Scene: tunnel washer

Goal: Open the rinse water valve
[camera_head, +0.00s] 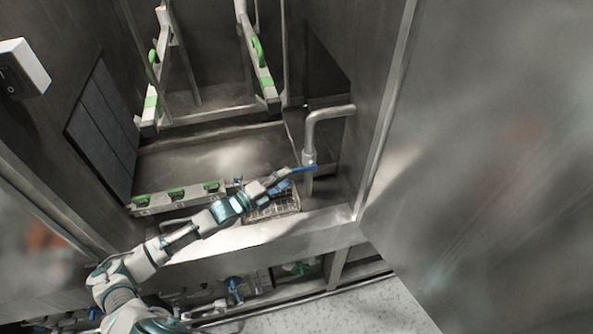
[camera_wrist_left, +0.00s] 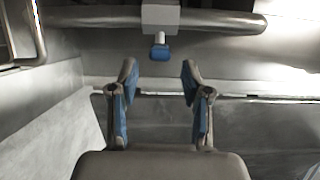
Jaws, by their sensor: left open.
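The rinse water valve's handle (camera_head: 305,168) is a small blue lever low on a bent grey pipe (camera_head: 312,130) in the washer's right rear corner. My left gripper (camera_head: 285,180) is beside this handle, its arm reaching in from the lower left. In the left wrist view my left gripper (camera_wrist_left: 159,75) is open and empty. The blue handle (camera_wrist_left: 160,52) shows just beyond the fingertips, roughly centred between them, on a short stem from a grey collar on the pipe (camera_wrist_left: 215,22). In the head view contact is hard to judge. My right gripper is not in view.
A wire basket (camera_head: 275,208) sits below my left gripper. Rails with green clips (camera_head: 260,70) stand at the back. A steel sill (camera_head: 290,230) crosses in front, and a large steel panel (camera_head: 490,170) fills the right. A switch box (camera_head: 22,68) hangs at upper left.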

